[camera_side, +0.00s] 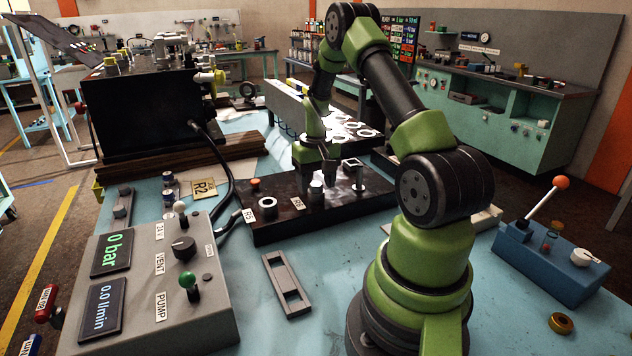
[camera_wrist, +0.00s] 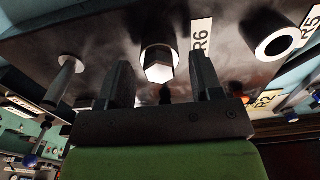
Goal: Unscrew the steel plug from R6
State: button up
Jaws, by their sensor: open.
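The dark manifold block (camera_side: 340,208) lies on the blue bench in the side view. The R6 label (camera_side: 297,203) is on its top face and also shows in the wrist view (camera_wrist: 201,38). Beside that label a steel hex plug (camera_wrist: 158,64) sits in the block, seen between my fingers in the wrist view. In the side view the plug (camera_side: 316,192) is partly hidden under my gripper (camera_side: 316,178). My gripper, also in the wrist view (camera_wrist: 163,80), is open, with a finger on each side of the plug. I cannot tell whether either finger touches it.
The R5 port ring (camera_side: 268,207) and a steel post (camera_side: 360,178) stand on the block on either side. A grey control box (camera_side: 150,285) with gauges reading 0 is at front left. A slotted grey bar (camera_side: 287,284) lies in front.

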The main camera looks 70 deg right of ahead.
aim_at(316, 183)
jog(key=shift+f, duration=0.2)
jog(key=shift+c, duration=0.3)
jog(key=c, duration=0.7)
jog(key=o, duration=0.8)
jog(key=shift+c, duration=0.2)
jog(key=shift+r, duration=0.1)
notch_tip(316, 183, up, 10)
jog(key=shift+f, duration=0.2)
